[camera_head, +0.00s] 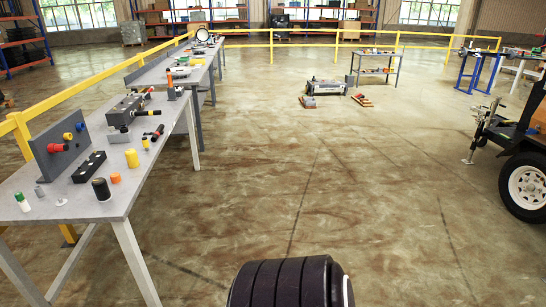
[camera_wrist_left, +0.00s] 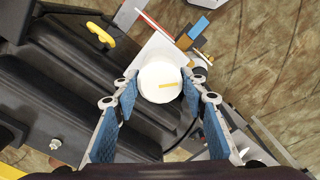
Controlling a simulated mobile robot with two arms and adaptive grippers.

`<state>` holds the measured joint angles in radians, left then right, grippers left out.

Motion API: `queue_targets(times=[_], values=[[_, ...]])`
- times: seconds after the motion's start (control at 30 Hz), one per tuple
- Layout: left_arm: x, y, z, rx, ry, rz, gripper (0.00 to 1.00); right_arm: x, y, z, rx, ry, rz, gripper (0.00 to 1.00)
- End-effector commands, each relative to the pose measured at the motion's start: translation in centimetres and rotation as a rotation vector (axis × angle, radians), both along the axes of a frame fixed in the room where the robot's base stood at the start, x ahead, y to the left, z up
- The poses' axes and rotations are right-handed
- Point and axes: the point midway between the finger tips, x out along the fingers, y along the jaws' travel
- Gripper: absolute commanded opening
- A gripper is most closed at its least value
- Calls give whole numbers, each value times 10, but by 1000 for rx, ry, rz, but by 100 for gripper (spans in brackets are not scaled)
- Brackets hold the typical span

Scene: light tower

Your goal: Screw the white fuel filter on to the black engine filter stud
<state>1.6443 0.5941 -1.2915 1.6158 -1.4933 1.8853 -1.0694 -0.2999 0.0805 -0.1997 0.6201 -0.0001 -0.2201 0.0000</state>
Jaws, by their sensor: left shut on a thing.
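A black, ribbed engine-like body (camera_wrist_left: 60,85) fills the left of that view, beside and below the filter. I cannot make out the black filter stud in either view. Neither gripper shows in the head view, and my right gripper is not in view.
A long grey table (camera_head: 120,195) with tools and fittings stands at left in the head view, behind it a yellow rail (camera_head: 85,90). A wheeled trailer (camera_head: 515,165) stands at right. The middle floor is open. A yellow handle (camera_wrist_left: 100,33) sits on the black body.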

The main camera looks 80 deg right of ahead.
Motion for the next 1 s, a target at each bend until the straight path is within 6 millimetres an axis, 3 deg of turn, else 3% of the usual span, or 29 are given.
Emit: queue_targets(times=[0.13, 0.53, 0.8, 1.0], values=[[-2, 0, -4, 4, 8, -112, 6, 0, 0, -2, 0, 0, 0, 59], [-2, 0, -6, 5, 11, -163, 6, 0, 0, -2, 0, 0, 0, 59], [-2, 0, -7, 2, 13, -479, 6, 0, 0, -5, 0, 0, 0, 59], [-3, 0, -8, 3, 14, -582, 6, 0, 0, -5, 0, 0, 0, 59]])
